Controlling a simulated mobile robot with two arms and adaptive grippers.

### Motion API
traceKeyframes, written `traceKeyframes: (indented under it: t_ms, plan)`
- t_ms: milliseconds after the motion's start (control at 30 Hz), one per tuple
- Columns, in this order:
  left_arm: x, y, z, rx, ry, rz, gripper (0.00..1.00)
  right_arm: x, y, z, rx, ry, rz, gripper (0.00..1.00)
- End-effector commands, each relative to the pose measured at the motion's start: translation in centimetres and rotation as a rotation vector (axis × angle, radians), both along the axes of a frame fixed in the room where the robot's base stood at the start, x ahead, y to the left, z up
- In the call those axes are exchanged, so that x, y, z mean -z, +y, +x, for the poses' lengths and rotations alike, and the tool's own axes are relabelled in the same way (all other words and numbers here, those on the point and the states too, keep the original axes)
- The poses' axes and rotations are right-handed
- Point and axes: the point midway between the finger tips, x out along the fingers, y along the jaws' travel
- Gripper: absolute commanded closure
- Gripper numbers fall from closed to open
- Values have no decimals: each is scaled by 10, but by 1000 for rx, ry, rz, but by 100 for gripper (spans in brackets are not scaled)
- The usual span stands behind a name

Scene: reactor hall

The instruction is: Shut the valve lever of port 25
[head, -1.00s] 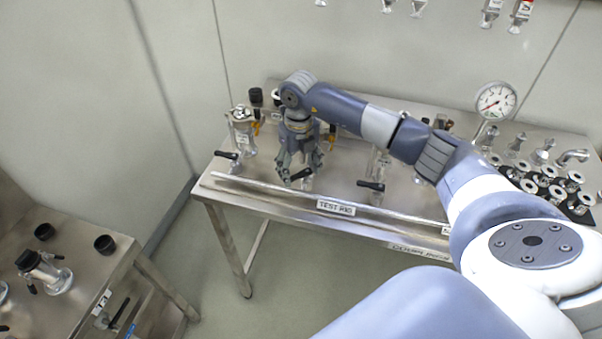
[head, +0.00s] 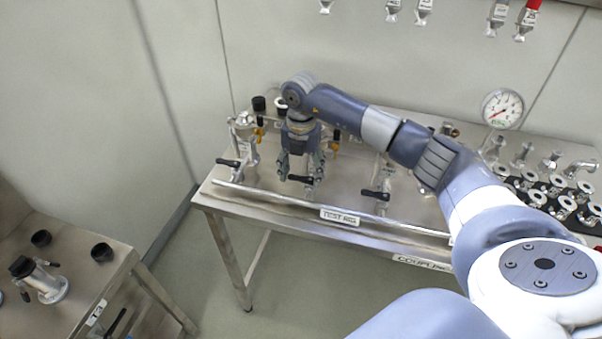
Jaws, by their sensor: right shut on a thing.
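My right gripper (head: 301,178) reaches down over the front of the test rig bench, fingers pointing down. It is shut on the black handle of the middle valve lever (head: 300,179), which lies roughly crosswise between the fingers. The gripper hides most of the valve body behind it. Similar black levers sit to its left (head: 228,162) and right (head: 376,194), each on a metal valve. No port number is legible, so I cannot tell from the picture which is port 25. My left gripper is not in view.
The steel bench (head: 340,172) has a front rail labelled TEST RIG (head: 340,216). A pressure gauge (head: 502,108) and a black rack of fittings (head: 547,195) stand at right. Another steel table (head: 75,270) is at lower left, with open floor between.

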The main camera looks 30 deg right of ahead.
Motion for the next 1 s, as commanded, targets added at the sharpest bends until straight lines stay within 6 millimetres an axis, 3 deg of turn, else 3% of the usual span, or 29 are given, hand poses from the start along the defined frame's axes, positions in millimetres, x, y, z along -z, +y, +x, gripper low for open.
traceKeyframes:
  t_ms: [633, 667, 733, 1000]
  plan:
    - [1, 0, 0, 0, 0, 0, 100, 0, -1, 1, 54, -1, 1, 61]
    - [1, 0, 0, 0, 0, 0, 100, 0, -1, 1, 54, -1, 1, 33]
    - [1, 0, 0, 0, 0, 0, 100, 0, -1, 1, 53, -1, 1, 18]
    - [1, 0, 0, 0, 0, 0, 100, 0, -1, 1, 51, 0, 0, 18]
